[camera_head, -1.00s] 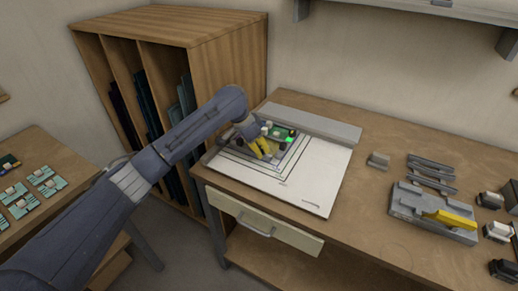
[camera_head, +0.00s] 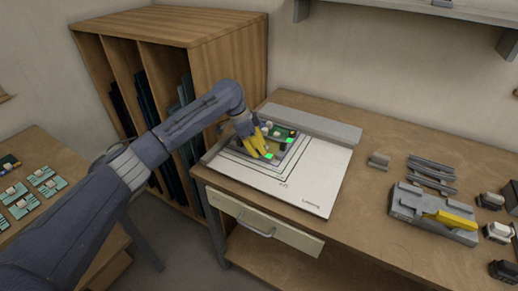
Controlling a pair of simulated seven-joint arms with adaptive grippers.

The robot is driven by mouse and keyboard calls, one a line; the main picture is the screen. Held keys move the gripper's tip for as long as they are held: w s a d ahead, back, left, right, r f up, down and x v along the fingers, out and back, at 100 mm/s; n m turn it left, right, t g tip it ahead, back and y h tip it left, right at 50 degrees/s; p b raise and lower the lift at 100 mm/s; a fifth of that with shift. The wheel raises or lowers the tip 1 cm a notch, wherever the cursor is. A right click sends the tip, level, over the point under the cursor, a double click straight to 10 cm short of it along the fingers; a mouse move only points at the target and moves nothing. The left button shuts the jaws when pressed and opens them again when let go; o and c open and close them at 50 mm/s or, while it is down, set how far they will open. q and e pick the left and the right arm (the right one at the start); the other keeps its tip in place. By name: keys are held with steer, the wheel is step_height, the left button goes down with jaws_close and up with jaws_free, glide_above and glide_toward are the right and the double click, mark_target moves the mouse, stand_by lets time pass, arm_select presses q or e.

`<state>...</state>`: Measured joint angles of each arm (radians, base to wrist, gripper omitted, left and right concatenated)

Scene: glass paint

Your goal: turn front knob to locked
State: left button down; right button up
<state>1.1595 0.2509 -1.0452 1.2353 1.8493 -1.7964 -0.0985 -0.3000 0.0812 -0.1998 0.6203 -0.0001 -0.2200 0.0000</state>
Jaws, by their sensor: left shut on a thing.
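A dark fixture with a green board and bright green patches (camera_head: 290,140) sits on the white sheet at the back left of the workbench. My left gripper (camera_head: 266,154), with yellow fingers, reaches down onto the front part of this fixture. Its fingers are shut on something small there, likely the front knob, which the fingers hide. A bright green patch shows right beside the fingertips. My right gripper is not in view.
The white sheet (camera_head: 310,185) has bare room to the right of the fixture. A grey bar (camera_head: 315,124) lies behind it. A grey block with a yellow lever (camera_head: 433,212) and small parts stand on the bench's right. A wooden rack (camera_head: 225,60) stands close behind my left arm.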

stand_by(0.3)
arm_select(q)
steer(key=c, duration=1.1)
jaws_free()
steer(key=shift+r, duration=0.1)
steer(key=v, duration=1.1)
steer(key=shift+a+r, duration=0.1)
steer(key=shift+r, duration=0.25)
